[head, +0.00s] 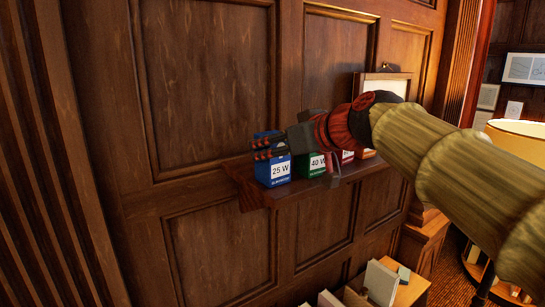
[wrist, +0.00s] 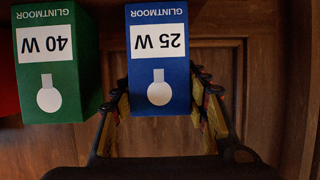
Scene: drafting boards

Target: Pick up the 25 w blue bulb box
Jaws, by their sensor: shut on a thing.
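The blue 25 W bulb box (head: 279,173) stands at the left end of a wooden wall shelf (head: 259,193) in the head view. My gripper (head: 265,148) reaches in from the right and its fingers are at the upper part of this box. In the wrist view the blue box (wrist: 158,60) appears upside down, between the two fingers of my gripper (wrist: 160,108), which are shut on it. The green 40 W bulb box (head: 313,166) stands just right of the blue box in the head view. It is also at the left in the wrist view (wrist: 53,65).
A red box (head: 347,157) stands right of the green one, partly hidden by my arm. A framed picture (head: 386,84) is behind my arm. Dark panelling backs the shelf. A lamp (head: 521,139) stands at the right, and books (head: 381,283) are below.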

